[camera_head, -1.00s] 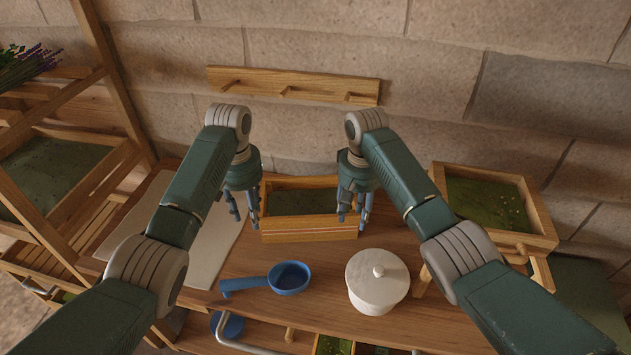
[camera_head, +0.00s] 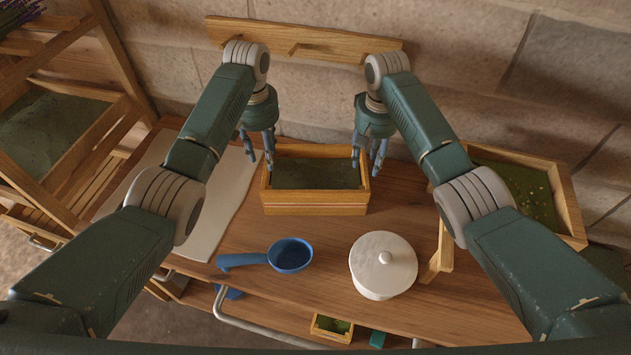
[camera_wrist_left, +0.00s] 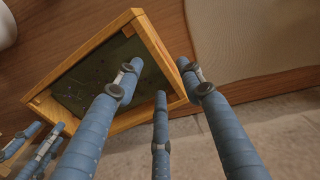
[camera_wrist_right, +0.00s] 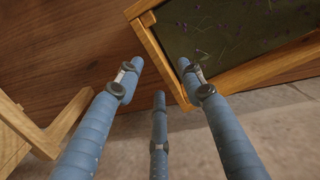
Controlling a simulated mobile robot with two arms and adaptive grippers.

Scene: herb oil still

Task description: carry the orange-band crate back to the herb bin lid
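A wooden crate (camera_head: 316,209) with a thin reddish line along its front wall and a dark green filling stands on the wooden table near the wall. My left gripper (camera_head: 258,160) is open at its left end. My right gripper (camera_head: 367,168) is open at its right end. In the left wrist view the crate (camera_wrist_left: 152,42) has its corner between and below spread fingers. In the right wrist view the crate (camera_wrist_right: 158,52) shows likewise, with one finger over the edge and one outside. Whether any finger touches it, I cannot tell. I cannot identify the herb bin lid.
A blue ladle (camera_head: 290,256) and a white lidded pot (camera_head: 384,268) stand in front of the crate. A pale cloth (camera_head: 215,215) lies left. Another herb crate (camera_head: 572,205) is at right, a wooden rack (camera_head: 120,135) at left. A peg rail (camera_head: 300,38) hangs behind.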

